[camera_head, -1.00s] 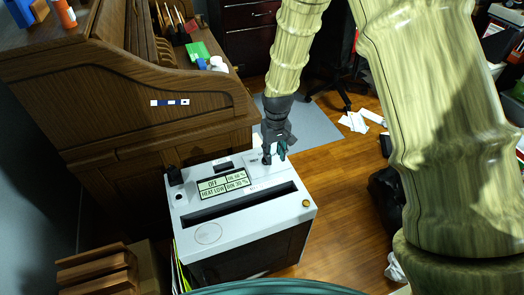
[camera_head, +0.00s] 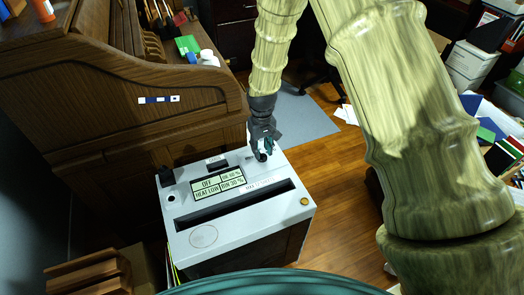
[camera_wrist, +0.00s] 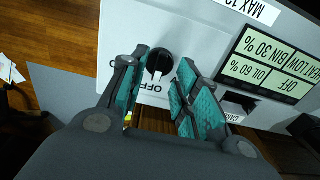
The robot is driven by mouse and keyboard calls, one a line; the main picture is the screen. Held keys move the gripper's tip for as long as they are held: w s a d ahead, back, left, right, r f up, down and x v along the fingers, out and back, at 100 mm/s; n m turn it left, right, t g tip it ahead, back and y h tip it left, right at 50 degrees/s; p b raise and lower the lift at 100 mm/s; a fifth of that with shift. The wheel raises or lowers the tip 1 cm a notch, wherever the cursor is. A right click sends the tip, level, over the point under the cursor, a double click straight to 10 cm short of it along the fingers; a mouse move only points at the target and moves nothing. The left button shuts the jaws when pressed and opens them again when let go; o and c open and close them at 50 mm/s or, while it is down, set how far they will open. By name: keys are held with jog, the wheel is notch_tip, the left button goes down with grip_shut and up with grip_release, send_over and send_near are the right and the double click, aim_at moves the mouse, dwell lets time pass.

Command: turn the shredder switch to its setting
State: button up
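The shredder switch (camera_wrist: 160,62) is a round black knob on the shredder's light grey top panel. Its white mark points toward the printed OFF label beside it. In the head view the knob is mostly hidden by my gripper (camera_head: 262,153), which points down at the far right corner of the shredder (camera_head: 240,226). In the wrist view my gripper (camera_wrist: 164,68) is open, its teal-padded fingers on either side of the knob with gaps visible. I cannot tell how deep they reach. The shredder display (camera_head: 218,183) reads OFF, HEAT LOW, BIN 30 %; it also shows in the wrist view (camera_wrist: 272,66).
A wooden roll-top desk (camera_head: 130,100) stands directly behind and left of the shredder. The paper slot (camera_head: 235,205) crosses the shredder's top. Wooden trays (camera_head: 88,275) lie at the lower left. Papers and boxes (camera_head: 490,130) clutter the right; some wooden floor (camera_head: 335,180) is clear.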

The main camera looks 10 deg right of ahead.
jog(key=shift+f, duration=0.9)
grip_shut()
jog(key=m+p, duration=0.3)
jog(key=m, duration=0.2)
jog(key=shift+d+r+m, duration=0.1)
jog(key=shift+r+m, duration=0.05)
jog(key=shift+m, duration=0.25)
jog(key=m+p, duration=0.2)
jog(key=m, duration=0.3)
jog(key=shift+m, duration=0.7)
